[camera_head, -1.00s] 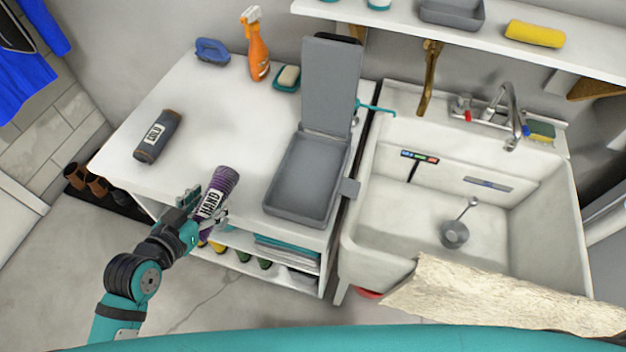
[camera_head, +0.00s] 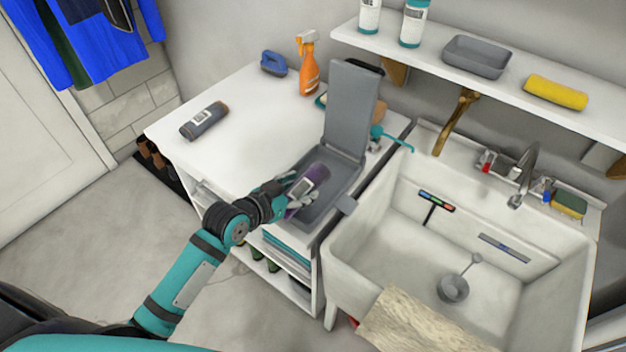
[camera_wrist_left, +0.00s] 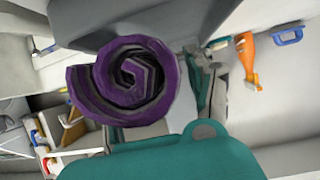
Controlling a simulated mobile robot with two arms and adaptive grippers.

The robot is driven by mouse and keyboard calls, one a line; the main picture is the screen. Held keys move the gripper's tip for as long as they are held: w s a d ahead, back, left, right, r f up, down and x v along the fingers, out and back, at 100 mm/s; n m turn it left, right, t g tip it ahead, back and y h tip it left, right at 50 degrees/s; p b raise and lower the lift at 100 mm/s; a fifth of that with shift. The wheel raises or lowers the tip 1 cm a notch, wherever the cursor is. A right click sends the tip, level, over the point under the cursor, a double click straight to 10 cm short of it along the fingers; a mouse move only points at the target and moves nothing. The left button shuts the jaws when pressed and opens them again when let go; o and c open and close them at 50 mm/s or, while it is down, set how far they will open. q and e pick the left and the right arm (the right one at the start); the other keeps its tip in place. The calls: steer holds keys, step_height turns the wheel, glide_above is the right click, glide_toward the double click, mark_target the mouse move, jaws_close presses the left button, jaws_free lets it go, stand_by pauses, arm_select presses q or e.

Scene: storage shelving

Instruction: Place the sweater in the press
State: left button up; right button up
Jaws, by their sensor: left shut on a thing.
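A rolled purple sweater with a white label (camera_head: 307,182) is in my left gripper (camera_head: 290,193), which is shut on it. In the left wrist view the roll's spiral end (camera_wrist_left: 130,80) fills the upper left. The grey press (camera_head: 345,200) stands open on the white counter, its lid (camera_head: 352,105) raised at the back. The sweater is over the press's lower tray; whether it touches the tray I cannot tell. A second, dark rolled garment with a label (camera_head: 204,121) lies at the counter's left. My right gripper is not in view.
An orange spray bottle (camera_head: 308,66) and a blue brush (camera_head: 273,64) stand at the back of the white counter (camera_head: 245,150). A white sink (camera_head: 400,240) is at the right. A shelf (camera_head: 500,85) with bottles, a grey tray (camera_head: 477,56) and a yellow roll (camera_head: 556,92) hangs above.

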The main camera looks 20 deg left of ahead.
mark_target(312, 171)
arm_select(q)
steer(key=w, duration=0.3)
steer(key=w+d, duration=0.1)
steer(key=w, duration=0.1)
steer(key=shift+w+f, duration=0.15)
steer(key=shift+w, duration=0.25)
steer(key=shift+w+d+f, duration=0.1)
steer(key=shift+w+f, duration=0.1)
steer(key=shift+w, duration=0.3)
step_height(312, 171, down, 3)
steer(key=shift+f, duration=0.15)
steer(key=shift+s+f, duration=0.1)
steer(key=o, duration=1.4)
steer(key=shift+f, duration=0.1)
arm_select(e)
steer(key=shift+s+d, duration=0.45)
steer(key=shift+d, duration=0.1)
arm_select(q)
steer(key=shift+r, duration=0.25)
steer(key=shift+s+a, duration=0.2)
steer(key=shift+s, duration=0.15)
steer(key=v, duration=1.1)
steer(key=shift+s+r, duration=0.1)
steer(key=shift+s, duration=0.05)
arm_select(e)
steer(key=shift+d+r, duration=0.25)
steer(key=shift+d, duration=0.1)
